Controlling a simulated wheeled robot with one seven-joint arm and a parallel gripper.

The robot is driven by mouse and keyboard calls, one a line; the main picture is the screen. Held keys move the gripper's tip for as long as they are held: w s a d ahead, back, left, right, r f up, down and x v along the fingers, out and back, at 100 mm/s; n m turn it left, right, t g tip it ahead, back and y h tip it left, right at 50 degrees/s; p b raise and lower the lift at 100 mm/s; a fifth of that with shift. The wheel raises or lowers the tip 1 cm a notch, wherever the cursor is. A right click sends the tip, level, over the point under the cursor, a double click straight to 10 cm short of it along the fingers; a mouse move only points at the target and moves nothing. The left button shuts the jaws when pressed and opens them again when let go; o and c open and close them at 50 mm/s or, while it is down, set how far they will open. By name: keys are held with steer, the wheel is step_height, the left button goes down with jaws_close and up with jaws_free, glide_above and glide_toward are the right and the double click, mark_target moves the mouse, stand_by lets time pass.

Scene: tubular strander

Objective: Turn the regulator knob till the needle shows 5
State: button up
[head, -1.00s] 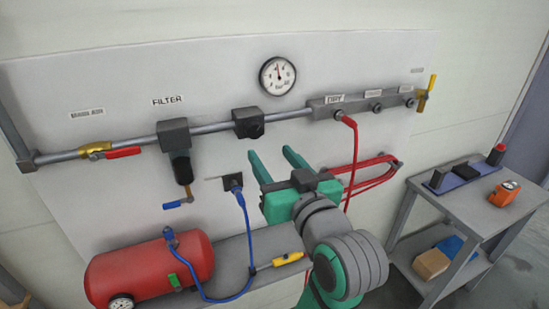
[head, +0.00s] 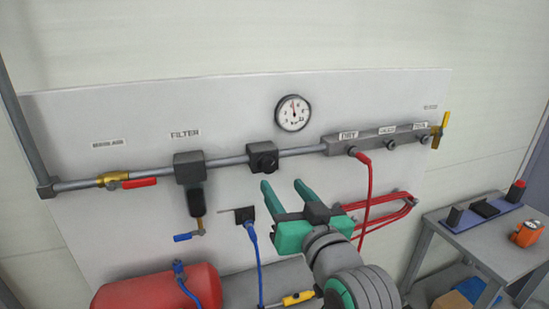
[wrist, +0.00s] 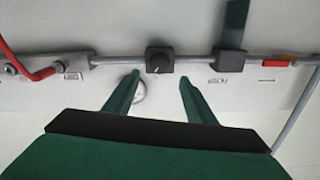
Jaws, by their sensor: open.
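The regulator (head: 262,157) is a dark block with a round knob on the grey pipe; it also shows in the wrist view (wrist: 158,60), with a light mark on the knob's face. The round white gauge (head: 293,113) is above and right of it, its needle pointing about straight up; its numbers are too small to read. In the wrist view the gauge (wrist: 139,94) is mostly hidden behind one finger. My gripper (head: 283,184) is open and empty, its green fingers pointing at the panel just below the regulator. In the wrist view, the knob lies beyond the fingertips (wrist: 159,77), apart from them.
The filter (head: 190,170) with a blue-handled valve hangs left of the regulator. A black socket (head: 244,214) with a blue hose is below. A red hose (head: 366,185) hangs from the manifold (head: 335,145) at right. A red tank (head: 160,292) and a grey cart (head: 490,240) stand lower.

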mark_target(270, 167)
steer(key=x, duration=0.9)
steer(key=shift+w, duration=0.35)
steer(key=c, duration=1)
steer(key=shift+m, duration=0.5)
steer(key=shift+c, duration=0.2)
steer(key=shift+f, duration=0.1)
steer(key=o, duration=1)
steer(key=shift+o, duration=0.2)
steer(key=v, duration=1.1)
